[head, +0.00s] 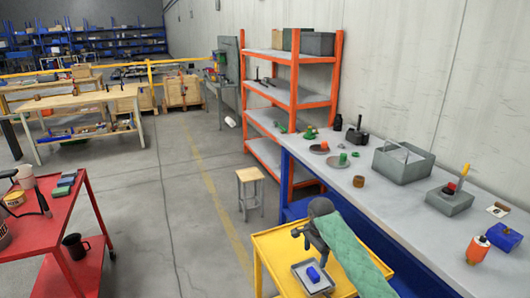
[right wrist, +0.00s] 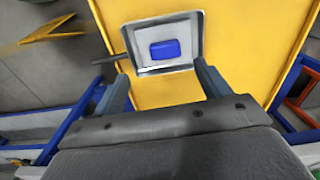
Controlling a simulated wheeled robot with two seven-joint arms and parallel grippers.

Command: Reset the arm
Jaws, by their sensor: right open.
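My right gripper (head: 302,236) is open and empty over the yellow table (head: 264,243), above the far side of a shallow grey tray (head: 328,289). A blue block (head: 313,274) lies in the tray. In the right wrist view the two fingers of my right gripper (right wrist: 160,72) are spread apart, with the tray (right wrist: 140,38) and blue block (right wrist: 165,49) beyond and between them. Neither finger visibly holds anything. My right forearm, in a green cover, hides part of the table. My left gripper does not show.
A long grey workbench (head: 375,215) on the right holds a grey bin (head: 402,168) and several small parts. A wooden stool (head: 250,190) stands behind the yellow table. A red cart (head: 90,225) is at the left. Open floor (head: 150,220) lies between.

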